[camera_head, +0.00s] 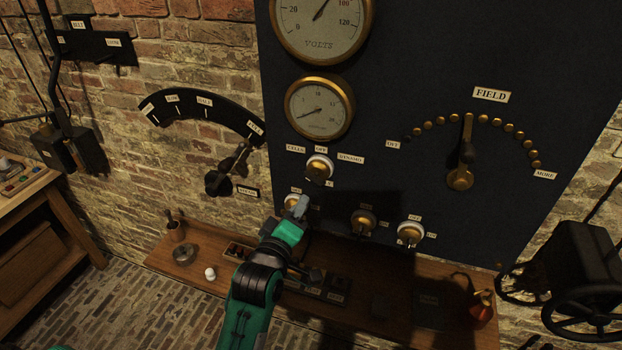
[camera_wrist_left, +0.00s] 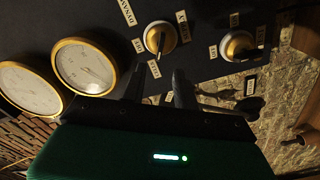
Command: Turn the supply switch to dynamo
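My left gripper (camera_head: 300,206) is just below the switch in the head view, overlapping a lower knob. In the left wrist view, its two dark fingers (camera_wrist_left: 158,84) are apart with nothing between them, and the switch appears beyond the tips, apart from them. My right gripper is not in view.
A lower-left knob (camera_head: 292,202) is partly hidden by my left gripper. Two more knobs (camera_head: 363,222) (camera_head: 410,232) sit to the right. Brass gauges (camera_head: 320,106) hang above, and a field lever (camera_head: 461,178) is at right. A wooden shelf (camera_head: 400,325) below holds small items.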

